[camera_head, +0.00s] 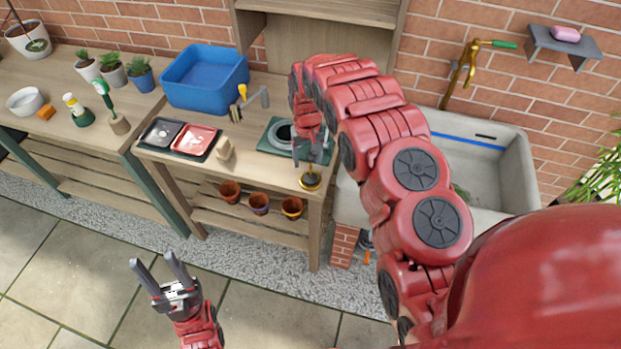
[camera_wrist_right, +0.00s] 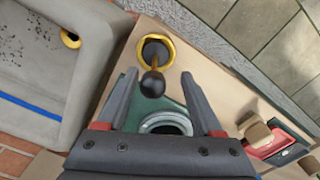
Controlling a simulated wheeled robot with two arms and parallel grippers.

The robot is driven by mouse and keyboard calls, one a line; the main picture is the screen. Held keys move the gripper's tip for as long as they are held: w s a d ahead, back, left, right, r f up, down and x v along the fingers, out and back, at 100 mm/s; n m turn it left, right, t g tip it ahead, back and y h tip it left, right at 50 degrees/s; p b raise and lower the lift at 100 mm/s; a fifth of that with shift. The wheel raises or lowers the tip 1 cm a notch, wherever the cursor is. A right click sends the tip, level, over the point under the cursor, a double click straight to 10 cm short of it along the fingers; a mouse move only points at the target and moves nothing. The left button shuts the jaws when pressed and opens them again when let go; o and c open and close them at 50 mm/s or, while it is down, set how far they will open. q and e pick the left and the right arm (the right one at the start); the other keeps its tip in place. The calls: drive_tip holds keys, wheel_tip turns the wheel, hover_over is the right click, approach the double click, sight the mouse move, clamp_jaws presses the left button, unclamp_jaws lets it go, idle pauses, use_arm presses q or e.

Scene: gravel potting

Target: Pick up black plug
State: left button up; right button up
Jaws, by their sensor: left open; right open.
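The black plug (camera_wrist_right: 152,85) has a round black knob on top and stands in a yellow ring on the wooden bench; in the head view it is at the bench's front right corner (camera_head: 310,180). My right gripper (camera_head: 311,156) is open above that corner, pointing down. In the right wrist view the knob appears between the two open fingers (camera_wrist_right: 160,80), with a gap on both sides; I cannot tell whether the fingertips are level with it. My left gripper (camera_head: 160,268) is open and empty over the floor, away from the bench.
A green plate with a round metal opening (camera_wrist_right: 166,123) lies beside the plug. A stone sink (camera_head: 490,165) stands right of the bench. Black and red trays (camera_head: 195,140), a small wooden piece (camera_head: 224,150) and a blue tub (camera_head: 205,78) are to the left. Terracotta pots (camera_head: 259,203) sit below.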

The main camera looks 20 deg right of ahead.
sight(311, 177)
drive_tip(key=shift+d+f+p, duration=0.2)
drive_tip(key=shift+f+p, duration=0.45)
drive_tip(key=f, duration=0.1)
drive_tip(key=f+p, duration=0.1)
drive_tip(key=f, duration=0.1)
drive_tip(key=shift+s+d+p, duration=0.1)
drive_tip(key=shift+s+p, duration=0.15)
drive_tip(key=shift+p, duration=0.05)
drive_tip(key=shift+f, duration=0.6)
clamp_jaws()
